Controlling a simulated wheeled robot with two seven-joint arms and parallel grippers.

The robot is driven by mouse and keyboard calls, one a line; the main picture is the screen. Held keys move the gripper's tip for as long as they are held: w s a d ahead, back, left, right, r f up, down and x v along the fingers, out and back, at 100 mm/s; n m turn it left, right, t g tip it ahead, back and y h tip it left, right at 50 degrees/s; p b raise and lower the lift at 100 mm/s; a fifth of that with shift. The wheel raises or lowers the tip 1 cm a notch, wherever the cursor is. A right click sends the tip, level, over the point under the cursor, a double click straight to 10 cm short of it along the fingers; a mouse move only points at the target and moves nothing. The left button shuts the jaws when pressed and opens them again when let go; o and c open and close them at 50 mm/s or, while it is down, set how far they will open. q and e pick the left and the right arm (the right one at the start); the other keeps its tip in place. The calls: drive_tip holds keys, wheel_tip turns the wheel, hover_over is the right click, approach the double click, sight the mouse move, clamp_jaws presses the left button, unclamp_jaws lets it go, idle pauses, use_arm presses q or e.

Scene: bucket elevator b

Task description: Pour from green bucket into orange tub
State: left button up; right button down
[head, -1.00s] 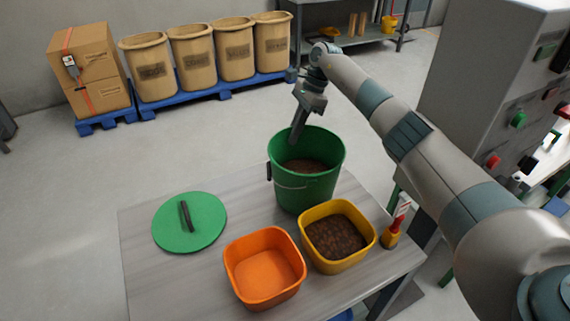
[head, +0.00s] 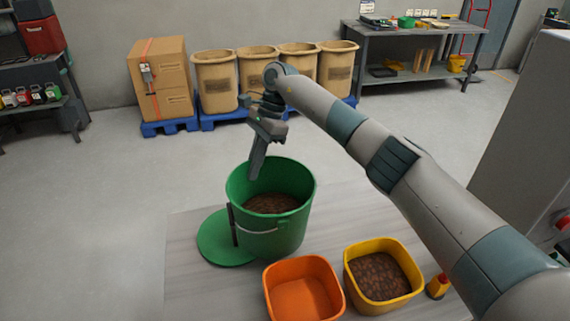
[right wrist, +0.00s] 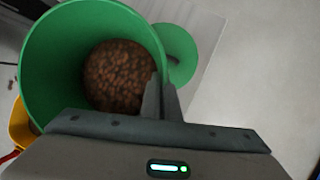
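The green bucket (head: 271,238), holding brown pellets (head: 270,203), is about upright and overlaps the green lid (head: 215,240) in the head view. It appears raised off the table. My right gripper (head: 254,172) reaches down to its far left rim and is shut on that rim. The right wrist view shows the fingers (right wrist: 160,98) at the wall of the bucket (right wrist: 38,60), with the pellets (right wrist: 118,76) inside. The orange tub (head: 302,300) is empty, right of and nearer than the bucket. My left gripper is out of view.
A yellow tub (head: 383,301) of brown pellets stands right of the orange tub, with a small red and yellow object (head: 437,287) beside it. The table (head: 195,290) is bare at front left. Sacks (head: 216,85), boxes and a bench stand far behind.

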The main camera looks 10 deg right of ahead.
sight(233, 177)
drive_tip(key=s+a+r+n, duration=0.1)
drive_tip(key=s+a, duration=0.1)
drive_tip(key=a, duration=0.4)
drive_tip(key=shift+a+r, duration=0.15)
drive_tip(key=shift+s, duration=0.25)
idle(0.4)
drive_tip(key=shift+s+d+r+t+p, duration=0.3)
drive_tip(key=shift+s+d+t+p, duration=0.1)
drive_tip(key=shift+s+t, duration=0.25)
drive_tip(key=shift+s+d+n+t+y, duration=0.15)
drive_tip(key=shift+s+n+t+y, duration=0.1)
drive_tip(key=shift+n+t+y, duration=0.1)
idle(1.0)
drive_tip(key=shift+s+d, duration=0.1)
drive_tip(key=shift+s, duration=0.15)
drive_tip(key=shift+s+d+r+t+y, duration=0.15)
drive_tip(key=shift+s+d+t+y, duration=0.1)
drive_tip(key=shift+s+t, duration=0.3)
drive_tip(key=shift+r, duration=0.15)
idle(0.6)
